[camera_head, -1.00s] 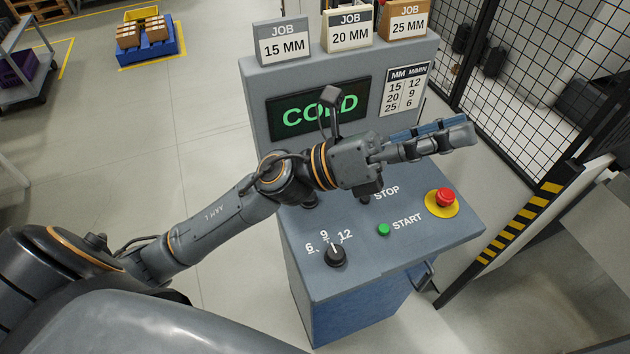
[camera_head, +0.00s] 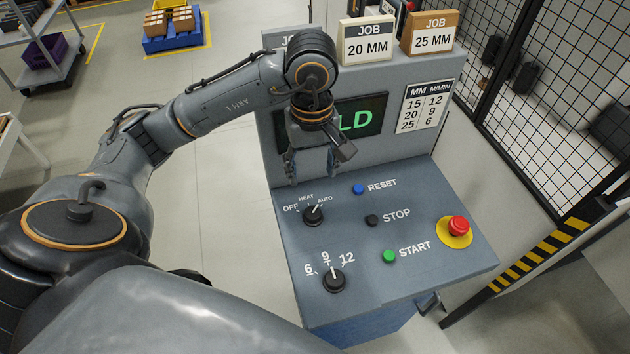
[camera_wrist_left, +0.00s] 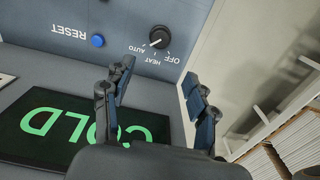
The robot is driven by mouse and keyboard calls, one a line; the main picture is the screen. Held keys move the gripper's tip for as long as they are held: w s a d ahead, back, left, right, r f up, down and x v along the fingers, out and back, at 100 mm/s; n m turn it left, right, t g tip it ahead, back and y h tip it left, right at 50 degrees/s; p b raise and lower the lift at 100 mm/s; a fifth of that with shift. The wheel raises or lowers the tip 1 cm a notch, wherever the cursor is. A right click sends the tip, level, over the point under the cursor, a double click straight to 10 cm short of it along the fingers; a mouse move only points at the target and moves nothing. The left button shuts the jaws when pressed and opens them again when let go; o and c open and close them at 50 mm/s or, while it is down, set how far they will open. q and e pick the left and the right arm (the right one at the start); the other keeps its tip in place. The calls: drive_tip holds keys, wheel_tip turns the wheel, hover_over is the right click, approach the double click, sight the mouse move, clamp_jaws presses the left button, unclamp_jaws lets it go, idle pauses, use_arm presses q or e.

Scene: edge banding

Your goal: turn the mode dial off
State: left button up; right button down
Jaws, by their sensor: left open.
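The mode dial (camera_head: 313,215) is a black knob on the sloped grey panel, with OFF, HEAT and AUTO labels around it. Its white pointer is turned up and right, toward AUTO. It also shows upside down in the left wrist view (camera_wrist_left: 159,37). My left gripper (camera_head: 312,175) hangs over the upper part of the panel, beyond the dial and apart from it. Its two blue-padded fingers (camera_wrist_left: 157,72) are open with nothing between them. The dial lies ahead of the fingertips in the wrist view. My right gripper is not in view.
A speed dial (camera_head: 334,280) sits below the mode dial. Blue RESET (camera_head: 358,189), black STOP (camera_head: 372,220) and green START (camera_head: 389,256) buttons are to the right, with a red emergency stop (camera_head: 458,227) farther out. The display (camera_head: 365,118) stands behind my gripper, partly hidden.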

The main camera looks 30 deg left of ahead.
sight(313, 212)
use_arm(q)
wheel_tip(313, 212, down, 12)
drive_tip(key=p, duration=0.3)
drive_tip(key=shift+s+d+p, duration=0.15)
drive_tip(key=shift+p, duration=0.15)
drive_tip(key=shift+f, duration=0.7)
drive_tip(key=shift+c, duration=1)
drive_tip(key=c, duration=1)
drive_tip(key=shift+o, duration=0.2)
